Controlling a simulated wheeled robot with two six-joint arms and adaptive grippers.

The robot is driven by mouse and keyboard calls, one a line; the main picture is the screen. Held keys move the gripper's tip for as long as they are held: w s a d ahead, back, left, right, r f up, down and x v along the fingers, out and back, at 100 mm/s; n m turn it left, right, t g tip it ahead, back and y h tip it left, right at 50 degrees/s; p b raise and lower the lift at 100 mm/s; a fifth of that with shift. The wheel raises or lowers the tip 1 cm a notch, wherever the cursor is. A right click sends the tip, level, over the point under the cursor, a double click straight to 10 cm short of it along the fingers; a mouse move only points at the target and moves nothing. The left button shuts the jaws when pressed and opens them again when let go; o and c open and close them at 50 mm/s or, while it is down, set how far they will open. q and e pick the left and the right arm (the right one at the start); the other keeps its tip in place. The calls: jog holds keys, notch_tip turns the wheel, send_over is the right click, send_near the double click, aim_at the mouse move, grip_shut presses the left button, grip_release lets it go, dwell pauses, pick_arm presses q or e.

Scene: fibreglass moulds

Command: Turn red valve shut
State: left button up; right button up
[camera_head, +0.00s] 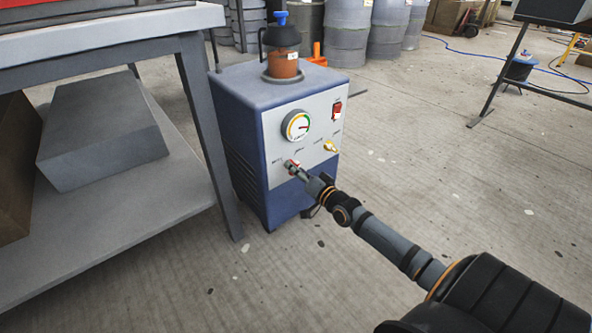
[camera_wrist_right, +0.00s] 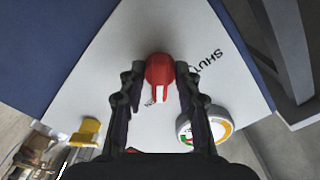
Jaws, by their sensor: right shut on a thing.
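The red valve (camera_wrist_right: 160,72) sits on the pale front panel (camera_wrist_right: 100,65) of a blue machine, with the printed word "SHUT" beside it in the right wrist view. In the head view the valve (camera_head: 292,166) shows low on the panel, partly hidden by the gripper. My right gripper (camera_head: 298,171) reaches the panel from the lower right. In the wrist view the right gripper (camera_wrist_right: 160,80) has one finger on each side of the red knob and is shut on it. My left gripper is not in view.
The machine (camera_head: 245,120) carries a round gauge (camera_head: 298,125), a red switch (camera_head: 337,110) and a yellow fitting (camera_head: 330,146). A grey table (camera_head: 190,45) stands close on its left. Grey drums (camera_head: 347,25) stand behind. The floor to the right is mostly clear.

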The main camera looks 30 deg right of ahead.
jog(key=shift+c, duration=1.1)
